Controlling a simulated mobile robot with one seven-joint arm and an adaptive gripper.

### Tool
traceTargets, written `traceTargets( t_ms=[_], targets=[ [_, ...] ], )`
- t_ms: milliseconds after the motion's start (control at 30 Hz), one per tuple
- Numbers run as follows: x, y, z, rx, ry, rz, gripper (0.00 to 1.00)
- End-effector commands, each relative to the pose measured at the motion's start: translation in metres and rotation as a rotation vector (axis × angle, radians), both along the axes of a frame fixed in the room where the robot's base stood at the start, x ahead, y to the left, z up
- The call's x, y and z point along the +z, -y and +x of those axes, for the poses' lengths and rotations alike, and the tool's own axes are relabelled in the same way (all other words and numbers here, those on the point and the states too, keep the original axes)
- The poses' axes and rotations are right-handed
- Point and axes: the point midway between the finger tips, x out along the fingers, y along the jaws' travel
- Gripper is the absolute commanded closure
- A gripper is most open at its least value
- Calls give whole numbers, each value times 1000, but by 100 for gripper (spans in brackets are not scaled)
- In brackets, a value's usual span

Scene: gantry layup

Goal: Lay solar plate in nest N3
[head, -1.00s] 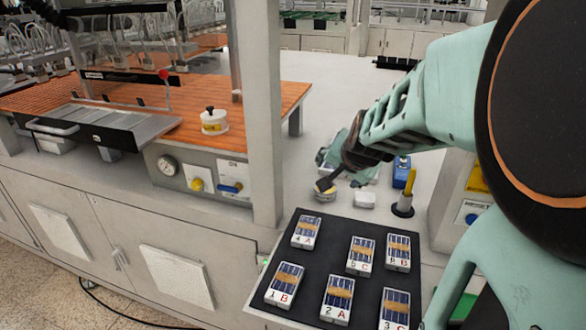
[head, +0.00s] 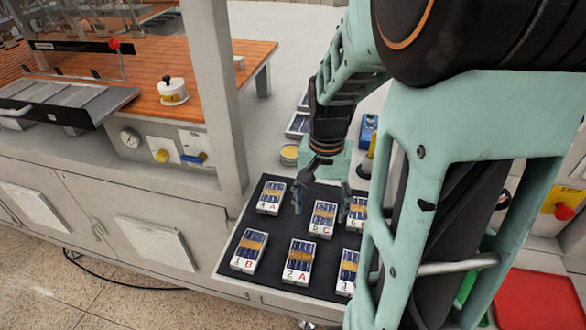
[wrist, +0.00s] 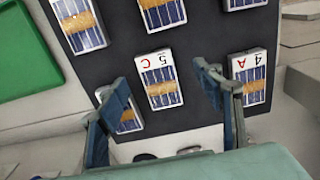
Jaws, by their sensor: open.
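Several solar plates, white-edged blocks with blue cells and a tan band, lie on a black mat (head: 272,272). The plate marked 5 C (head: 323,219) is under my gripper (head: 322,198). In the wrist view, plate 5 C (wrist: 160,82) shows between the two fingers of my gripper (wrist: 158,84), which are apart and empty. Plate 4 A (wrist: 250,76) lies right of it, and another plate (wrist: 128,120) is partly behind the left finger. Plates 1 B (head: 249,252), 2 A (head: 299,262) and 3 (head: 347,270) form the near row. I cannot make out a nest marked N3.
A grey upright post (head: 214,95) stands left of the mat. An orange bed (head: 150,95) with a white round knobbed piece (head: 172,91) lies beyond it. A yellow-topped tin (head: 289,155) and a blue item (head: 369,130) stand behind the mat. A red panel (head: 540,298) is at right.

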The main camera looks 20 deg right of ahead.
Motion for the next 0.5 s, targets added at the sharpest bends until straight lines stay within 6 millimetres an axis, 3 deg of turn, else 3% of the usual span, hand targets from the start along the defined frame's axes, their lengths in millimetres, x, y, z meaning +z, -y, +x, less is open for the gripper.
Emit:
traceTargets(
  t_ms=[500],
  targets=[
    [-54,7,-3,-1,0,0,39]
  ],
)
